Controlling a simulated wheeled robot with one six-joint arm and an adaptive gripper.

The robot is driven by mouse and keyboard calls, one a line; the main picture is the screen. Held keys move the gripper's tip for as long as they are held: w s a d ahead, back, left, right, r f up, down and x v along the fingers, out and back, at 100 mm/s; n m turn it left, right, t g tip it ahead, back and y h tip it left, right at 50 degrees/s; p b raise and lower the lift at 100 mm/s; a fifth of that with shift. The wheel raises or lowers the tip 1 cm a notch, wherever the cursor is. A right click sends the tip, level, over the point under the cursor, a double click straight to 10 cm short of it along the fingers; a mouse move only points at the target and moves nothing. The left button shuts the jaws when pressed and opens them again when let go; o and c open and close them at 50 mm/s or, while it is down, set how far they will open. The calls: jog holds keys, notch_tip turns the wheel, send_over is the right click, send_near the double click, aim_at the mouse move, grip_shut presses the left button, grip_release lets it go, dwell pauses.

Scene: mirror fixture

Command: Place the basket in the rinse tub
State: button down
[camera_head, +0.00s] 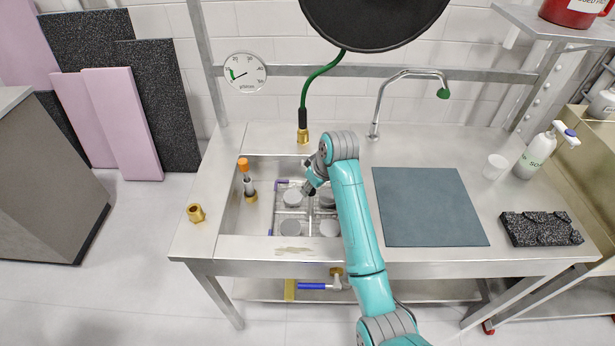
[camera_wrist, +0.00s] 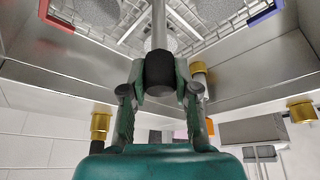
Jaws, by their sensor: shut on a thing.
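The basket (camera_head: 308,214) is a wire rack with blue corner pieces and several round grey discs. In the head view it is within the outline of the rinse tub (camera_head: 258,212), a steel basin sunk in the bench. My gripper (camera_head: 313,188) is above the basket's middle, shut on the black grip of its upright post. In the wrist view my gripper (camera_wrist: 160,92) has its fingers on both sides of that grip, and the basket (camera_wrist: 200,28) shows at the top with red and blue corners. My arm hides its right part. I cannot tell whether it touches the tub floor.
An orange-capped standpipe (camera_head: 246,178) stands at the tub's left. A brass fitting (camera_head: 196,213) sits on the left ledge. A green hose (camera_head: 303,100) and a faucet (camera_head: 405,76) are behind. A blue-grey mat (camera_head: 430,207) lies right, near a black block (camera_head: 541,229) and a soap bottle (camera_head: 537,154).

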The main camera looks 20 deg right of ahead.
jog(key=shift+f, duration=0.15)
jog(key=c, duration=0.9)
grip_release()
jog(key=shift+o, duration=0.2)
